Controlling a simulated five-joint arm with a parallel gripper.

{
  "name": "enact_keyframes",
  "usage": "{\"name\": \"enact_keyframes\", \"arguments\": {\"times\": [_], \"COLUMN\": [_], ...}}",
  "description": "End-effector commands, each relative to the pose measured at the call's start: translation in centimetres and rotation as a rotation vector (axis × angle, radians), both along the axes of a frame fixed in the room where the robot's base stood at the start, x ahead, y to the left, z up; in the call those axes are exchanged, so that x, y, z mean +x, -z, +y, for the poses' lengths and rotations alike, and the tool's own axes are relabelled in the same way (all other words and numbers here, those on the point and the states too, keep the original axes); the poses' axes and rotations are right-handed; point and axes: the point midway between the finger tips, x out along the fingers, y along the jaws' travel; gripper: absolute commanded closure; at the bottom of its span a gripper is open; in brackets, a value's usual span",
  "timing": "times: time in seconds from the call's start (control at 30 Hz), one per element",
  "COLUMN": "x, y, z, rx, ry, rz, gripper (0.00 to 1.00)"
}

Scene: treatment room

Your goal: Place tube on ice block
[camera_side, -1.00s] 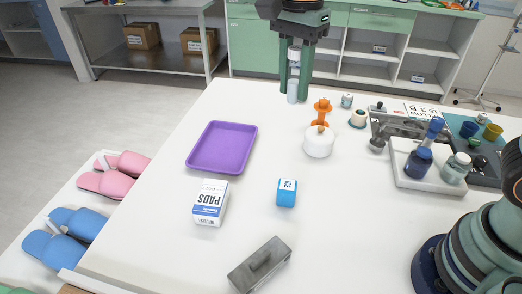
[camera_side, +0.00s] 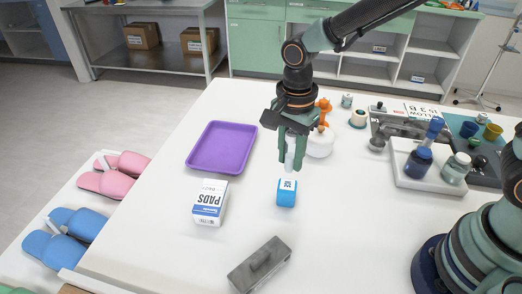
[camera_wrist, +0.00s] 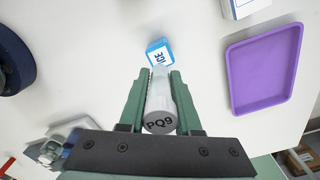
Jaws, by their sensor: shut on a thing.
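My gripper (camera_side: 291,160) is shut on a pale, translucent tube (camera_side: 290,155) and holds it upright above the table. In the wrist view the tube (camera_wrist: 160,105) sits between my green fingers (camera_wrist: 160,85), with "PQ9" on its end facing the camera. The ice block (camera_side: 287,194) is a small blue cube with a white label, on the white table. In the side view the tube's lower end is just above or behind the block; I cannot tell the exact gap. The block (camera_wrist: 159,52) shows beyond the fingertips in the wrist view.
A purple tray (camera_side: 222,148) and a white and blue pads box (camera_side: 210,203) stand to the left. A white pot (camera_side: 320,146) is behind my gripper; a white tray with bottles (camera_side: 432,181) is at right.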

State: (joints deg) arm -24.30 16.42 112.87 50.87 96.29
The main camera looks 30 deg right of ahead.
Motion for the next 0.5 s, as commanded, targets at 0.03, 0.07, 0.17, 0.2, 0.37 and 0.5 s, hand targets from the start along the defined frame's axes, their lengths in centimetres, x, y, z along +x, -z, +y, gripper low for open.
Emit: {"name": "enact_keyframes", "arguments": {"times": [0.03,0.07,0.17,0.2,0.37,0.5], "x": [0.0,0.0,-0.1,-0.1,0.0,0.0], "y": [0.4,0.7,2.2,2.8,4.2,4.3], "z": [0.0,0.0,0.0,0.0,0.0,0.0], "rx": [0.000,0.000,-0.001,-0.001,0.000,0.000], "ry": [0.000,0.000,0.000,0.000,0.000,0.000], "rz": [0.001,0.001,0.004,0.004,0.001,-0.001], "gripper": [1.00,1.00,1.00,1.00,1.00,1.00]}}
